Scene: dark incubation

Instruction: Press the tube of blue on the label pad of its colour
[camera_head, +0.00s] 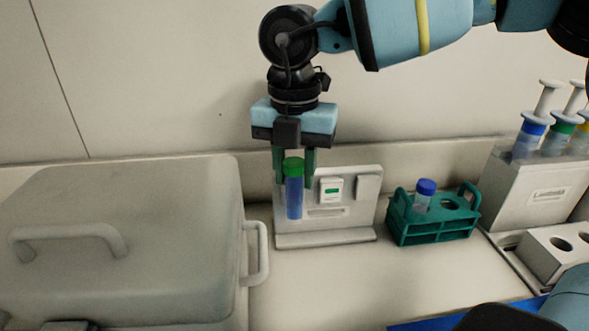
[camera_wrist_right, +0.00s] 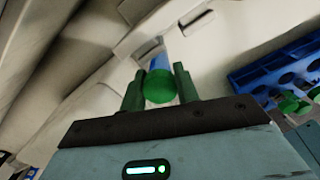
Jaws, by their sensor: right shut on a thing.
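My right gripper (camera_head: 294,170) points down and is shut on a tube with a green cap and a blue body (camera_head: 294,200). The tube hangs upright in front of the left part of a pale label stand (camera_head: 327,239). A pad with a green mark (camera_head: 331,190) is just right of the tube, and a plain pale pad (camera_head: 367,186) is further right. Whatever lies behind the tube is hidden; I cannot tell if it touches the stand. The right wrist view shows the tube's green cap (camera_wrist_right: 160,88) between the fingers (camera_wrist_right: 159,85). My left gripper is not in view.
A large lidded box (camera_head: 120,235) fills the left. A green rack (camera_head: 432,228) with a blue-capped tube (camera_head: 424,195) stands right of the stand. A holder (camera_head: 530,195) with several plungers is at far right. A blue rack (camera_wrist_right: 265,75) shows in the wrist view.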

